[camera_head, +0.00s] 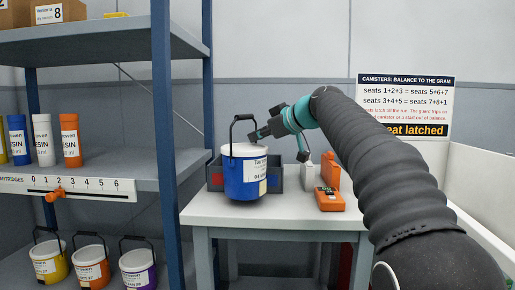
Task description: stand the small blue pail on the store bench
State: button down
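The blue pail (244,179) has a white lid, a white label and a raised dark handle. It is upright at the left part of the pale bench (285,213); whether its base touches the top is hard to tell. My gripper (254,134) is dark with a teal body and comes in from the right, just above the lid and beside the raised handle. Its fingertips overlap the handle's right side in this view. I cannot tell whether they are closed on it.
Behind the pail is a dark bin (276,177). An orange device (329,199) lies to its right. A blue-framed shelf (165,150) stands close on the left, with bottles and yellow, orange and purple pails (138,270).

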jog(key=shift+f, duration=1)
jog(key=shift+f+b, duration=0.1)
jog(key=shift+b, duration=0.2)
jog(key=c, duration=1.7)
grip_release()
jog(key=shift+f, duration=0.2)
jog(key=o, duration=0.4)
jog(key=shift+r, duration=0.1)
jog(key=shift+r, duration=0.15)
jog(key=v, duration=1.2)
jog(key=shift+b, duration=0.4)
